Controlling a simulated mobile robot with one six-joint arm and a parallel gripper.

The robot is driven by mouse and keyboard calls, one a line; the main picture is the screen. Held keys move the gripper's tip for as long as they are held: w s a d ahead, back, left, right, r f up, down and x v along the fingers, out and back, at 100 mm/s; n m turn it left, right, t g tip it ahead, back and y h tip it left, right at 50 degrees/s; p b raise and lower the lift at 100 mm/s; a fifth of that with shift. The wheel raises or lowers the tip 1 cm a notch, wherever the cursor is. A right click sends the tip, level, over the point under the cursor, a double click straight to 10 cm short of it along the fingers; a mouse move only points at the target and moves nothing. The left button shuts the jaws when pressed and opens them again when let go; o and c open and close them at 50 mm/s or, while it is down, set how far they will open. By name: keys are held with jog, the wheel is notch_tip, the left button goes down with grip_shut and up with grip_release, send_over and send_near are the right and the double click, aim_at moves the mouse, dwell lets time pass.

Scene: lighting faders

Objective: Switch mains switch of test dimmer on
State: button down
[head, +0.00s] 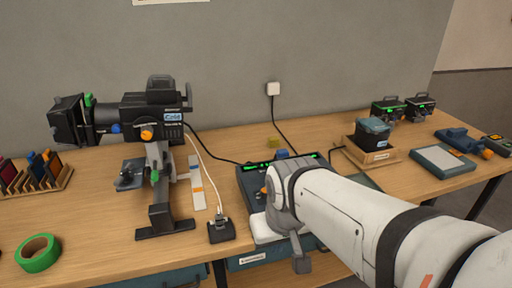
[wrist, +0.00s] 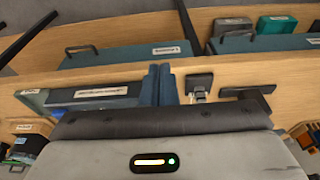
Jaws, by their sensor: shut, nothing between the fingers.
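The test dimmer (head: 252,182) is a dark box with green lights along its back, on the table at the middle of the head view. My wrist covers its right and front parts, and I cannot make out the mains switch. A blue piece (head: 282,154) and an orange piece (head: 263,193) show at it. In the wrist view, my gripper (wrist: 160,72) has its two blue-grey fingers close together, shut and empty. A dark blue labelled face (wrist: 90,93) beside them may be the dimmer. I cannot tell whether the fingers touch anything.
A stage light on a stand (head: 160,110) is to the left. A small black plug box (head: 221,231) sits left of my wrist. A wooden tray (head: 368,158) holds a teal-lidded box. Green tape (head: 38,252) lies at the front left. Teal cases (wrist: 130,52) are below the table.

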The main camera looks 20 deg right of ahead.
jog(key=shift+d, duration=0.2)
jog(key=w+d+r, duration=0.3)
jog(key=w+d, duration=0.5)
jog(key=w, duration=0.4)
jog(key=w+d+r+g, duration=0.1)
jog(key=w+d+r, duration=0.2)
jog(key=w+d, duration=0.5)
jog(key=w, duration=0.4)
jog(key=shift+w+d+r+p, duration=0.15)
jog(key=shift+w+d+p, duration=0.05)
jog(key=shift+d+p, duration=0.2)
jog(key=f, duration=0.4)
jog(key=w+f, duration=0.1)
jog(key=f, duration=0.4)
jog(key=f+p, duration=0.1)
jog(key=f, duration=0.4)
jog(key=shift+w, duration=0.35)
jog(key=shift+a, duration=0.1)
